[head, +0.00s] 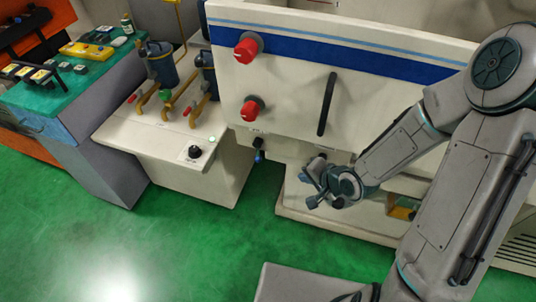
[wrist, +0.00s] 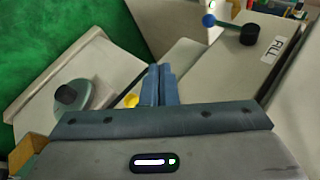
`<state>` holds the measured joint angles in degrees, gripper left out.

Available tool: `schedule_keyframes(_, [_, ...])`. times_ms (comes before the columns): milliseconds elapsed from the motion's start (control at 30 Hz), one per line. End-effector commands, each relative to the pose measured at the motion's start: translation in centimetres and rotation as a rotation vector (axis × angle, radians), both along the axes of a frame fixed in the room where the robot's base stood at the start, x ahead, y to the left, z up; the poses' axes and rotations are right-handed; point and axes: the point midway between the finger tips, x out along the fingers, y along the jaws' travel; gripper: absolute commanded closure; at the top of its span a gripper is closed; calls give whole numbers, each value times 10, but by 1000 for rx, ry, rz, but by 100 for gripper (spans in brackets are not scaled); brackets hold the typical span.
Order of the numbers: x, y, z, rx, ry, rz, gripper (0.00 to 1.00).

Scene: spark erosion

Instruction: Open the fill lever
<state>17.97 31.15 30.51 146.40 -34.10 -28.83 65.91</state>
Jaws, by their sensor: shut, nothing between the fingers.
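The fill lever (wrist: 228,25) is in the upper right of the wrist view, a short arm with a dark hub (wrist: 250,34) and a blue ball end (wrist: 209,20). A white label reading FILL (wrist: 279,50) is beside the hub. In the head view the small fill lever (head: 259,154) is on the pale machine's lower front, its blue ball hanging below the hub. My gripper (head: 312,188) is to the right of and lower than the lever. In the wrist view my gripper's blue fingers (wrist: 158,72) are together, empty and apart from the lever.
The white machine panel (head: 285,80) bears two red knobs (head: 248,48) and a black handle (head: 327,104). A lower cabinet (head: 170,160) with pipes and filters stands left of the lever. In the wrist view a dark knob (wrist: 66,95) sits at left. Green floor (head: 180,240) is clear in front.

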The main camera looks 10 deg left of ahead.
Motion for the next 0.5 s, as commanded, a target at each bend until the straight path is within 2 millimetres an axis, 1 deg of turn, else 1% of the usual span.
schedule_keyframes(33, [-3, 8, 5, 55, 17, -10, 100])
schedule_keyframes(100, [-5, 18, 8, 116, 29, -20, 100])
schedule_keyframes(200, [-6, 25, 11, 167, 40, -31, 100])
schedule_keyframes(500, [-7, 27, 11, 182, 41, -34, 100])
